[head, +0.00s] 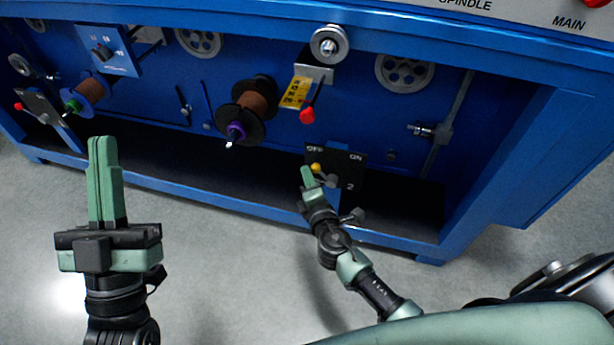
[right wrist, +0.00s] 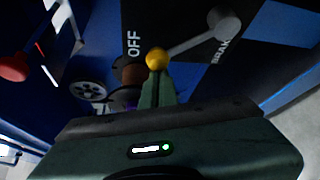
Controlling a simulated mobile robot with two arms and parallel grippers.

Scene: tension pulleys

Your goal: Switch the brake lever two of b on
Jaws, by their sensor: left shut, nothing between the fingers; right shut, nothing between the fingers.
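The brake lever with the yellow knob (head: 316,167) sits on a black plate (head: 347,160) marked OFF, ON and 2, low on the blue machine. The knob is at the left, under OFF. In the right wrist view the yellow knob (right wrist: 157,58) is beside the word OFF, and its grey arm runs up right to the pivot. My right gripper (head: 306,172) is shut and empty, its tips just left of the knob; I cannot tell whether they touch it. My left gripper (head: 102,142) is shut and empty, well left over the floor.
Another lever with a red knob (head: 307,116) and a yellow label hangs above the plate. A brown spool (head: 255,103) is at its left. Another plate with a red-knobbed lever (head: 42,108) is at far left. The blue lower rail (head: 225,197) runs below.

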